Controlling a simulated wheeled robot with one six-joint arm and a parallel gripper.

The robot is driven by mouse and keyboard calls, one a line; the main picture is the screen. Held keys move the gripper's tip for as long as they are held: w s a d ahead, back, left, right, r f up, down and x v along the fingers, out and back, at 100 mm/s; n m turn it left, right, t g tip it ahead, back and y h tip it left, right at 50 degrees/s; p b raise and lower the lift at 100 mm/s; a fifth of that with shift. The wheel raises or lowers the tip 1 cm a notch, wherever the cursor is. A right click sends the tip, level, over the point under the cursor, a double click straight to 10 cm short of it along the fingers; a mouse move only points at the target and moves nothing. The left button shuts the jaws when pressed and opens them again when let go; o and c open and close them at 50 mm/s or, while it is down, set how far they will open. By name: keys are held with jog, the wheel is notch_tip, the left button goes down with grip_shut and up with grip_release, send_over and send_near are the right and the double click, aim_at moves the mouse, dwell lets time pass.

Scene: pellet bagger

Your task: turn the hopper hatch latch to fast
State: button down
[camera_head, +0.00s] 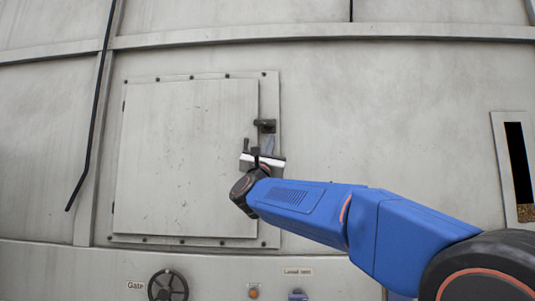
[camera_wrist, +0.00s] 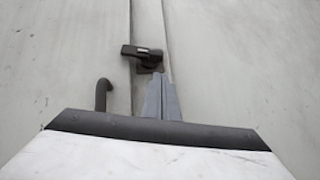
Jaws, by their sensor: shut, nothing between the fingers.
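The hatch latch is a small dark lever on a square base. It sits at the right edge of the hatch door (camera_head: 185,160). It shows in the head view (camera_head: 265,125) and in the wrist view (camera_wrist: 142,54). The lever lies roughly level, and in the wrist view its end points left across the door seam. My gripper (camera_head: 269,144) has its grey fingers together, with nothing between them. In the wrist view its fingertips (camera_wrist: 161,76) are just below the latch base. I cannot tell whether they touch it.
A dark hooked handle (camera_wrist: 102,94) stands out from the door left of my fingers; it also shows in the head view (camera_head: 246,145). A black handwheel (camera_head: 168,286) is below the door, beside a "Gate" label. A sight window (camera_head: 520,165) is at the far right.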

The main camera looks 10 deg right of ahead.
aim_at(268, 125)
jog(key=shift+s+d+r, duration=0.1)
jog(key=shift+d+r, duration=0.05)
jog(key=shift+r, duration=0.5)
jog(key=shift+s+d+r, duration=0.1)
jog(key=shift+r, duration=0.55)
